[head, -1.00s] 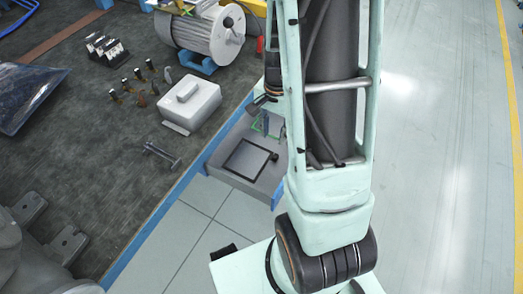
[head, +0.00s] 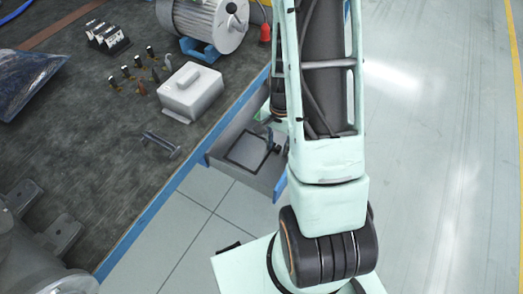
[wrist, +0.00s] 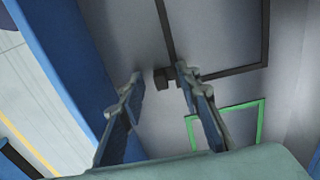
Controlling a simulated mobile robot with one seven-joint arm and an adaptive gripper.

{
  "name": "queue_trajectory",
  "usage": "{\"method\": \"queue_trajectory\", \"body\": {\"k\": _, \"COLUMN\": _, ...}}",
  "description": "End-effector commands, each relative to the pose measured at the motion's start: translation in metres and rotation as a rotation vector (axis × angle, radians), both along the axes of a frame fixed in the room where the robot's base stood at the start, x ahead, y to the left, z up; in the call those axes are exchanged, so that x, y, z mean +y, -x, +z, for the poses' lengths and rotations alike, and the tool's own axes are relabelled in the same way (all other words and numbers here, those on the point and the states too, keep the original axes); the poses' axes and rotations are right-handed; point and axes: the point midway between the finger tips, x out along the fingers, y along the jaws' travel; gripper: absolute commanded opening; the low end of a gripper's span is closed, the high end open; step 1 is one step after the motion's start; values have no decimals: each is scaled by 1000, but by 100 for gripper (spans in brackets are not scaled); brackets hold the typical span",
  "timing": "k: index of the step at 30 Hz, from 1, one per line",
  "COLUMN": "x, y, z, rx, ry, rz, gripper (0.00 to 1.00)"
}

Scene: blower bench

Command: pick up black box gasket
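The black box gasket (head: 240,165) is a thin dark square frame lying flat in the grey open drawer (head: 262,181) at the bench edge. In the wrist view the gasket (wrist: 225,72) shows at the top, with a small black block (wrist: 164,77) beside its near corner. My gripper (wrist: 159,86) is open and empty, its two fingers pointing toward that corner and the block. In the head view my gripper (head: 270,137) is over the drawer near the gasket's far right side, partly hidden by my arm. I cannot tell its exact height above the gasket.
The drawer's blue-edged wall (wrist: 88,75) is close on the left. On the bench stand a light grey box (head: 190,92), a motor (head: 210,22) and several small parts.

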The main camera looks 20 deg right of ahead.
Motion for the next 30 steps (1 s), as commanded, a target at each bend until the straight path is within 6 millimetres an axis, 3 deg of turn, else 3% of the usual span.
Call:
{"method": "queue_trajectory", "body": {"k": 6, "x": 0, "y": -1, "z": 0, "rx": -1, "ry": 0, "rz": 0, "gripper": 30}}
{"method": "queue_trajectory", "body": {"k": 15, "x": 0, "y": 0, "z": 0, "rx": -1, "ry": 0, "rz": 1, "gripper": 0}}
{"method": "queue_trajectory", "body": {"k": 30, "x": -1, "y": -2, "z": 12, "rx": -2, "ry": 1, "rz": 1, "gripper": 0}}
